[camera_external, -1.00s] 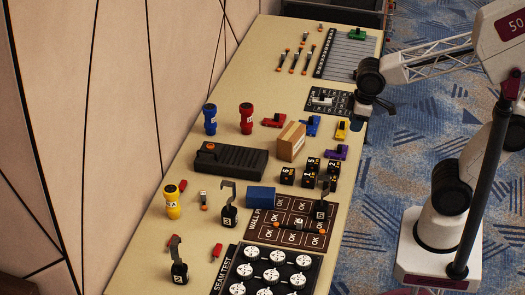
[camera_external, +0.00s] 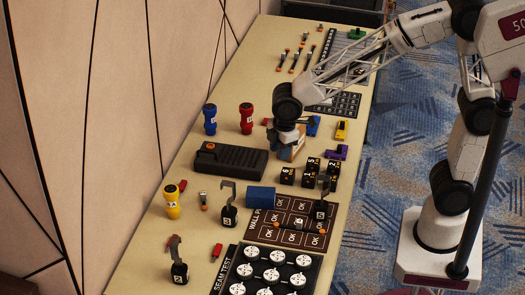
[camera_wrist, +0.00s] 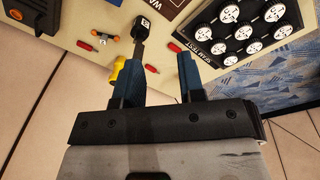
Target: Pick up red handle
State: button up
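Several small red handle-like pieces lie on the near part of the table; I cannot tell which one the task means. One red piece (camera_external: 217,250) lies beside the seam test panel, another (camera_external: 183,185) near the yellow torch, and a third (camera_external: 174,240) by a hooked black block. In the wrist view, red pieces show at the left (camera_wrist: 84,45), between the fingers in the picture (camera_wrist: 152,69), and near the seam panel (camera_wrist: 174,46). My gripper (camera_wrist: 158,70) is open with nothing held.
A black case (camera_external: 230,160) lies left of my gripper. Blue (camera_external: 210,119), red (camera_external: 246,118) and yellow (camera_external: 172,202) torches stand nearby. Hooked blocks (camera_external: 229,213) stand upright near the seam test panel (camera_external: 265,275).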

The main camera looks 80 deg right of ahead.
jog(key=w+a+f+n, duration=0.4)
jog(key=w+a+f, duration=0.4)
jog(key=w+f, duration=0.1)
jog(key=n+g, duration=0.1)
jog(key=n, duration=0.3)
send_over(217, 250)
jog(key=f, duration=1.3)
jog(key=shift+s+d+f, duration=0.15)
jog(key=shift+d+f, duration=0.1)
jog(key=shift+f, duration=0.05)
jog(key=shift+f, duration=1.35)
jog(key=shift+a+f, duration=0.15)
jog(key=shift+f, duration=2.4)
